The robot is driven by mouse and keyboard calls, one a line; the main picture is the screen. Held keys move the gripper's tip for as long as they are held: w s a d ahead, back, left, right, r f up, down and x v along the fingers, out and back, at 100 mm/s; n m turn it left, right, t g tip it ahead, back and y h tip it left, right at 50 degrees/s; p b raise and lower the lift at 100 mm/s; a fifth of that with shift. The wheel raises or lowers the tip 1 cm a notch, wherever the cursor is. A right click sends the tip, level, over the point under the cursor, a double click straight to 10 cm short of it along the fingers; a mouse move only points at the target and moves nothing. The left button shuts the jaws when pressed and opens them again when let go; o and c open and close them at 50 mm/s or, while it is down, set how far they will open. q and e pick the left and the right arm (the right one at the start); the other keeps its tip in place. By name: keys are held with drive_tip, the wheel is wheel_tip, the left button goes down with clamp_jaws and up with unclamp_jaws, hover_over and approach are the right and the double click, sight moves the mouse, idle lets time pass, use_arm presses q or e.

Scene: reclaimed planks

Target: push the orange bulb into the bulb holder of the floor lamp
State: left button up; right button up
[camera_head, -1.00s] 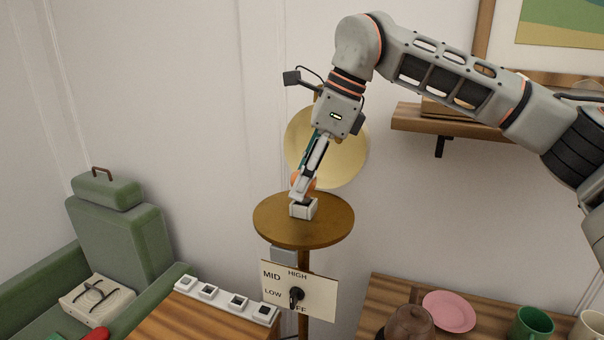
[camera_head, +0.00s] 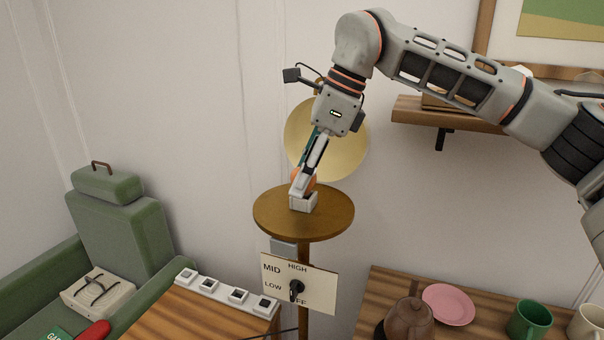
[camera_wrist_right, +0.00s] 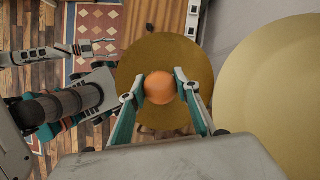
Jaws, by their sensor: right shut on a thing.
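The floor lamp has a round brown top (camera_head: 335,215) with a small white bulb holder (camera_head: 303,204) on it and a golden disc shade (camera_head: 350,155) behind. My right gripper (camera_head: 304,188) is shut on the orange bulb (camera_head: 311,181), right over the holder. The fingers hide most of the bulb in the head view, so how deep it sits is unclear. In the right wrist view the orange bulb (camera_wrist_right: 160,88) sits between both fingertips, over the brown top. What looks like my left gripper (camera_wrist_right: 98,47) shows small there; its opening is unclear.
A dial panel (camera_head: 318,290) hangs below the top. A white strip of square sockets (camera_head: 222,295) lies on a wooden table, left. A green armchair (camera_head: 115,240) stands further left. A teapot, pink plate (camera_head: 448,304) and mugs (camera_head: 530,322) stand on the right table.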

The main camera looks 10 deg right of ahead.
drive_tip(key=shift+f, duration=0.25)
drive_tip(key=o, duration=1.1)
drive_tip(key=shift+r, duration=0.1)
